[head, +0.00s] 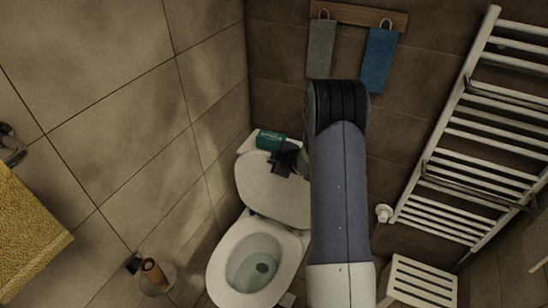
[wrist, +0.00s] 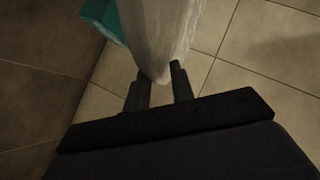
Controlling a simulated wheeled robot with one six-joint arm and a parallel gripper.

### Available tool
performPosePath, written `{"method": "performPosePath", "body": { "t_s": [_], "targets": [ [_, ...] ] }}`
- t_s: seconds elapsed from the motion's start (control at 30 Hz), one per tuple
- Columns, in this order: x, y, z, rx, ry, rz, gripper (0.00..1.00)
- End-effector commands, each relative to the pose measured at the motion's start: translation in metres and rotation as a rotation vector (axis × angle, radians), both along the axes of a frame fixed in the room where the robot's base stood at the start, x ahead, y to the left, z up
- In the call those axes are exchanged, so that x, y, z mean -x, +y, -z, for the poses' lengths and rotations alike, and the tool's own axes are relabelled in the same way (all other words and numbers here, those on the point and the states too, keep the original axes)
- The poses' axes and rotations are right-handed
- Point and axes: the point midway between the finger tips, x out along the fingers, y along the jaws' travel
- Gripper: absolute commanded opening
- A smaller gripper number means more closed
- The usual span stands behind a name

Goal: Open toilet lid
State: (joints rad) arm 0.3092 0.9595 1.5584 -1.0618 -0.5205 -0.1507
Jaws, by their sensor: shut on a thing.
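The toilet lid (head: 262,185) is white and raised, standing tilted up at the back of the toilet. The bowl and seat ring (head: 218,268) are uncovered in front of it. My gripper (head: 284,163) is at the upper edge of the lid, partly hidden by my arm. In the wrist view my gripper (wrist: 160,74) has a finger on each side of the pale lid edge (wrist: 158,40) and is shut on it.
A green package (head: 270,140) lies behind the lid and shows teal in the wrist view (wrist: 100,20). A towel radiator (head: 470,150) and white stool (head: 420,283) are at right. A toilet-roll holder (head: 153,275) is at left. Towels (head: 379,60) hang behind.

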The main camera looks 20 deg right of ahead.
Motion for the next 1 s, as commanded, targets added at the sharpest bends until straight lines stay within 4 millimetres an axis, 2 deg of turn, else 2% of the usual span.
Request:
{"method": "performPosePath", "body": {
  "t_s": [0.03,0.17,0.2,0.4,0.77,1.0],
  "targets": [
    [0.002,0.0,0.005,0.003,0.011,-0.001,0.0],
    [0.003,0.0,0.006,0.004,0.012,-0.001,0.0],
    [0.003,0.001,0.006,0.003,0.012,-0.001,0.25],
    [0.002,0.001,0.004,0.002,0.008,-0.002,0.4],
    [0.007,-0.002,-0.002,0.001,0.003,0.001,0.4],
    [0.037,-0.01,-0.024,0.002,0.001,0.001,0.4]
  ]
}}
